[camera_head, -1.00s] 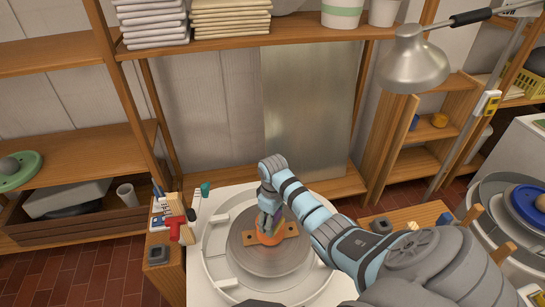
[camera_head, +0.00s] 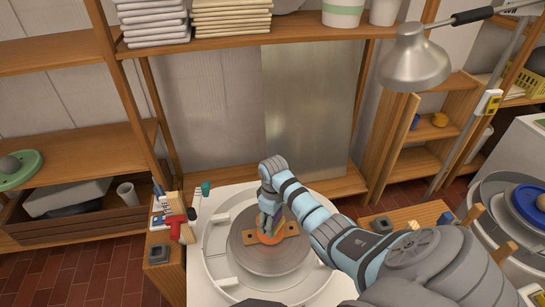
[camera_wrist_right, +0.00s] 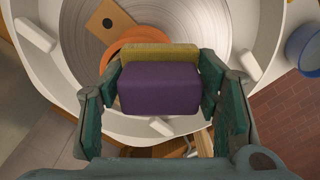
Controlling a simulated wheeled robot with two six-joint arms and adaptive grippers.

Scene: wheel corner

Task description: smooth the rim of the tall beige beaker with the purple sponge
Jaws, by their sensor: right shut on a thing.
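My right gripper (camera_head: 268,224) is over the round wheel head (camera_head: 243,262), at an orange round piece (camera_head: 270,238). In the right wrist view it is shut on a purple block, the sponge (camera_wrist_right: 160,88), with its fingers (camera_wrist_right: 162,98) on either side. A mustard-yellow layer (camera_wrist_right: 160,52) shows behind the purple face. The curved orange rim (camera_wrist_right: 139,35) shows just beyond the sponge, which partly hides it. I cannot tell whether they touch. No clearly beige tall beaker shows on the wheel. My left gripper is out of view.
A wooden bat (camera_head: 288,229) lies under the orange piece. The white splash pan (camera_head: 213,246) surrounds the wheel. A small stand with red and blue tools (camera_head: 176,222) is at its left. A lamp (camera_head: 414,58) hangs at upper right; shelves line the back.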

